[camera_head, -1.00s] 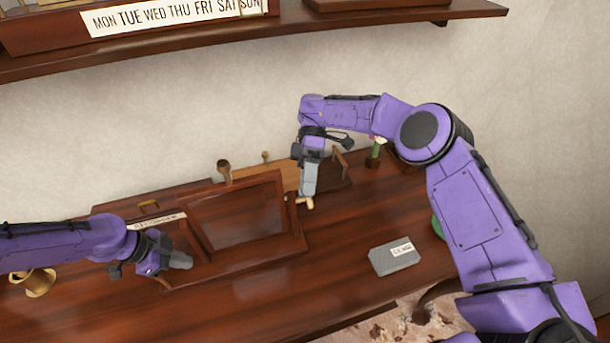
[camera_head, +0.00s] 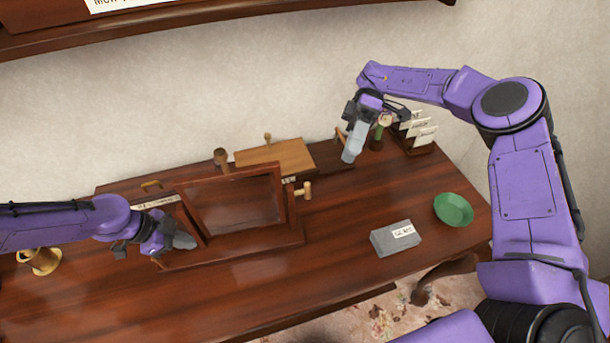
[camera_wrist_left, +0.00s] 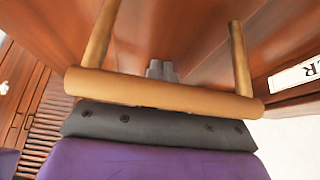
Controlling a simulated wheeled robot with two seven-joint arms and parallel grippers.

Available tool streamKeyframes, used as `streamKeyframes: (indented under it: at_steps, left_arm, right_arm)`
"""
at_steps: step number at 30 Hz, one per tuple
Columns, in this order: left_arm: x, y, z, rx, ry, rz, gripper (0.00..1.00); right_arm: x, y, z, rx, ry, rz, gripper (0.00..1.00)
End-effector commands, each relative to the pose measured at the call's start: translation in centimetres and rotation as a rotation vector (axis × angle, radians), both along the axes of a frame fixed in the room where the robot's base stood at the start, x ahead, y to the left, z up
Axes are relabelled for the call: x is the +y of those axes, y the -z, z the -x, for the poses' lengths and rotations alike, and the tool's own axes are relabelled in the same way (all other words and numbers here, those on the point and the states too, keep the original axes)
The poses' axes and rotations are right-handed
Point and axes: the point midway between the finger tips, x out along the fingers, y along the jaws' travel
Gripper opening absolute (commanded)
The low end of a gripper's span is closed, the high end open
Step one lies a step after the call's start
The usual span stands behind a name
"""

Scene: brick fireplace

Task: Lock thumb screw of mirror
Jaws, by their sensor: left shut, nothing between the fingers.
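The mirror (camera_head: 238,207) stands in a dark wooden frame on the desk, tilted back. Its pale brass thumb screw (camera_head: 304,191) sticks out from the right side of the frame and nothing touches it. My right gripper (camera_head: 351,156) is to the right of and behind the thumb screw, clear of it, fingers pointing down. Its fingers overlap, so its opening is hidden. My left gripper (camera_head: 186,241) is shut and empty at the mirror's left side; contact with the frame is unclear. Its grey fingertips also show in the left wrist view (camera_wrist_left: 160,70).
A grey labelled box (camera_head: 396,239) and a green bowl (camera_head: 453,209) stand at the desk's right. A letter holder (camera_head: 420,135) is behind. A tan bar (camera_wrist_left: 160,88) crosses close in the left wrist view.

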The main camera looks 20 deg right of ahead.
Motion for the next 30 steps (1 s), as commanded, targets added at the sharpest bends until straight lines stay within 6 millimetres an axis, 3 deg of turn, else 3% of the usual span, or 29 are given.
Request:
streamKeyframes:
  at_steps: [1,3,8,14,18,21,26,30]
  left_arm:
    - [0.1,0.2,0.1,0.004,-0.003,-0.002,0.0]
    - [0.1,0.2,0.1,0.004,-0.002,-0.002,0.0]
    - [0.0,0.2,0.1,0.003,-0.002,-0.001,0.0]
    - [0.0,0.1,0.1,0.002,0.0,0.0,0.0]
    - [0.0,0.1,0.1,0.002,0.0,0.0,0.0]
    - [0.0,0.1,0.1,0.001,0.001,0.0,0.0]
    - [0.0,0.1,0.0,0.001,0.001,0.0,0.0]
    - [0.0,0.1,0.0,0.0,0.0,0.0,0.0]
  right_arm:
    - [-1.9,0.9,1.3,0.033,0.08,-0.077,0.38]
    - [-3.5,2.0,2.8,0.038,0.19,-0.214,0.38]
    - [-4.4,4.1,5.2,-0.116,0.449,-0.512,0.38]
    - [-2.7,6.4,5.6,-0.488,0.654,-0.694,0.38]
    - [-1.0,7.5,4.6,-0.754,0.665,-0.719,0.38]
    - [-0.9,8.1,3.6,-0.897,0.662,-0.717,0.38]
    - [-0.5,8.2,3.2,-0.99,0.646,-0.732,0.38]
    - [1.8,8.2,3.1,-0.992,0.64,-0.736,0.38]
